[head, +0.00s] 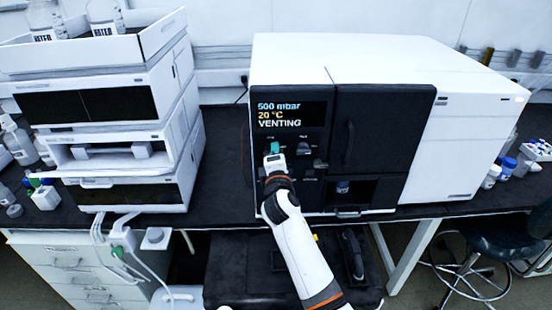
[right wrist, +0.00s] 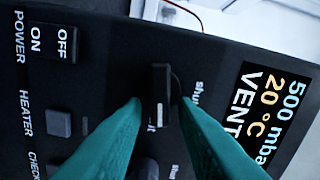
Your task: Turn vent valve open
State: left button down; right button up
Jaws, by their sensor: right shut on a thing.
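The vent valve is a black knob (right wrist: 161,95) with a white pointer line on the dark control panel. In the right wrist view it sits between the teal fingers of my right gripper (right wrist: 160,108), which is shut on it. A label that begins "Shu" is printed beside the knob; another label is mostly covered by the fingers. In the head view my right gripper (head: 274,155) is against the panel and hides the knob. The display (head: 290,114) above it reads 500 mbar, 20 °C, VENTING. My left gripper is not in view.
The panel belongs to a large white instrument (head: 380,60) on a black bench. More controls lie close by, including a power switch (right wrist: 57,42) and a heater button (right wrist: 59,123). A white chromatography stack (head: 115,110) with bottles on top stands to the left.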

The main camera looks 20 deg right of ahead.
jog(key=shift+f+m+b, duration=0.3)
jog(key=shift+m+b, duration=0.2)
jog(key=shift+m, duration=0.6)
jog(key=o, duration=0.6)
jog(key=shift+o, duration=0.2)
jog(key=shift+s, duration=0.1)
jog(key=b+v, duration=0.2)
jog(key=v, duration=1)
